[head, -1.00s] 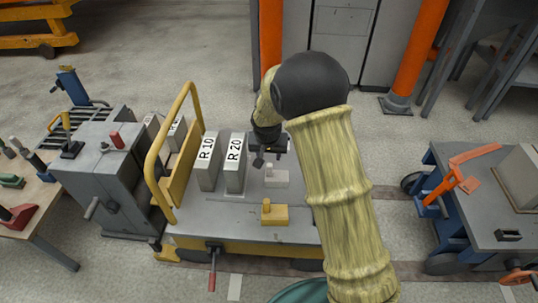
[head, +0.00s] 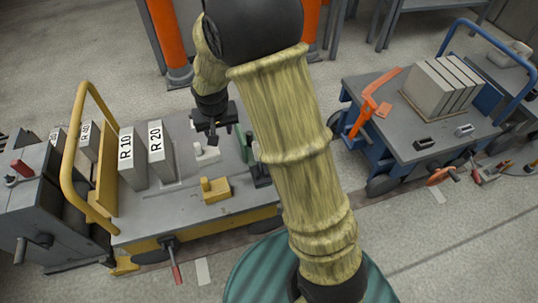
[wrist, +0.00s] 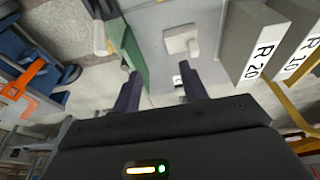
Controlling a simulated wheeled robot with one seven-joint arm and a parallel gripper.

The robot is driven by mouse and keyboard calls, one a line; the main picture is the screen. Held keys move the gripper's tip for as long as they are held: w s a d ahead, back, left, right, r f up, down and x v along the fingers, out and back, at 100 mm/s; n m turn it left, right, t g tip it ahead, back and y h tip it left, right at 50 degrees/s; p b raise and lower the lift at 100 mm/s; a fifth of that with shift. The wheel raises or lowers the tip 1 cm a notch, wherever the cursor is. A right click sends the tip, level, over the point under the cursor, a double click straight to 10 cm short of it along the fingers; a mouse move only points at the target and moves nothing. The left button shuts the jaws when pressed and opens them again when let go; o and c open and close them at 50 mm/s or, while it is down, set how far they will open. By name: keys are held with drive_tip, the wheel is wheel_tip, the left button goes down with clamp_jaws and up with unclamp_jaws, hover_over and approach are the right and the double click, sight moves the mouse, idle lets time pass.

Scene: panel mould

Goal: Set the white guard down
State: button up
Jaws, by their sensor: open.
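The white guard (head: 206,153), a small pale block with a raised knob, rests on the grey top of the yellow cart (head: 150,216). It also shows in the wrist view (wrist: 181,42), lying flat on the grey surface beyond my fingertips. My gripper (head: 214,133) is above the cart, just behind and right of the guard in the head view. In the wrist view its two fingers (wrist: 160,84) are spread with nothing between them. The guard is apart from the fingers.
A yellow block (head: 216,190) sits in front of the guard. Grey blocks marked R 10 (head: 132,158) and R 20 (head: 161,153) stand to its left. A green upright piece (wrist: 134,52) stands close beside my gripper. A blue cart (head: 400,125) is at the right.

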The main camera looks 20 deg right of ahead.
drive_tip(key=s+d+r, duration=0.2)
drive_tip(key=s+d, duration=0.3)
drive_tip(key=s, duration=0.3)
drive_tip(key=s+d+r, duration=0.2)
drive_tip(key=s+d, duration=0.3)
drive_tip(key=s, duration=0.4)
drive_tip(key=shift+s+r+g, duration=0.25)
drive_tip(key=shift+r+g, duration=0.05)
drive_tip(key=w+p+v, duration=0.3)
drive_tip(key=p+v, duration=1)
drive_tip(key=w+r+p+v, duration=0.1)
drive_tip(key=w+p+v, duration=0.2)
drive_tip(key=p+v, duration=1.1)
drive_tip(key=w+r+p+v, duration=0.1)
drive_tip(key=w+p+v, duration=0.2)
drive_tip(key=p+v, duration=1)
drive_tip(key=shift+r+p, duration=0.2)
drive_tip(key=shift+p, duration=0.5)
